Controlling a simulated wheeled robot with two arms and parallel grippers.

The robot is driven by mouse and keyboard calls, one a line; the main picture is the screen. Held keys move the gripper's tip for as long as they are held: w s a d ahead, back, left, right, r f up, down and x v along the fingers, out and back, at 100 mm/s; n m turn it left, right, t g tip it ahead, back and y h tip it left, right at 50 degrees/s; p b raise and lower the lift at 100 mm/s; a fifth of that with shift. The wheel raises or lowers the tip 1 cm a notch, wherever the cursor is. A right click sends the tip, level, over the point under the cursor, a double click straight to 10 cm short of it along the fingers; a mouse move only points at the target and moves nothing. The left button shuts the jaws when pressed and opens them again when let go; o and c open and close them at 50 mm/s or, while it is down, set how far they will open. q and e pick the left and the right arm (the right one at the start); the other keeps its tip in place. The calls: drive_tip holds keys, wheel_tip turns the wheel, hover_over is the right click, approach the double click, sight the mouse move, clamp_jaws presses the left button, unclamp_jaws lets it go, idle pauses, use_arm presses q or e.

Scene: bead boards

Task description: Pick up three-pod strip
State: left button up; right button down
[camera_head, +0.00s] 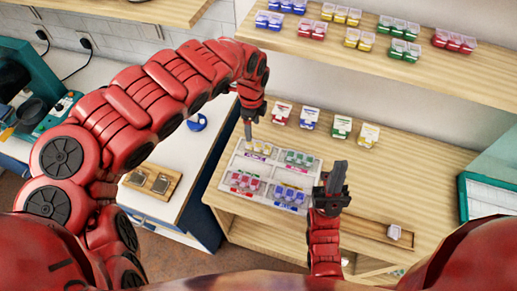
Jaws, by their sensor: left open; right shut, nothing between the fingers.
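Strips of coloured pods sit in a white divided tray (222,182) on the wooden table: yellow pods (258,147) at back left, green pods (299,158) at back right, red pods (244,182) at front left, blue pods (289,194) at front right. More strips stand on the upper shelf, including a yellow strip (359,39), a green strip (404,49) and a red strip (454,41). My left gripper (248,136) is open, pointing down at the tray's back left edge near the yellow pods. My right gripper (340,166) is shut and empty, right of the tray.
Coloured cards, such as the green card (342,127), stand behind the tray. A shallow wooden tray (365,226) with a small white piece (394,232) lies at front right. The table right of the tray is mostly clear. The shelf (300,44) overhangs the back.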

sight(253, 143)
use_arm(q)
wheel_tip(253, 143, down, 3)
drive_tip(key=shift+s+d+f+b, duration=0.1)
drive_tip(key=shift+s+f+b, duration=0.1)
drive_tip(key=shift+b, duration=0.4)
drive_tip(key=shift+w+f, duration=0.15)
drive_tip(key=shift+f, duration=0.25)
drive_tip(key=shift+f+p, duration=0.3)
drive_tip(key=shift+f, duration=2.05)
clamp_jaws()
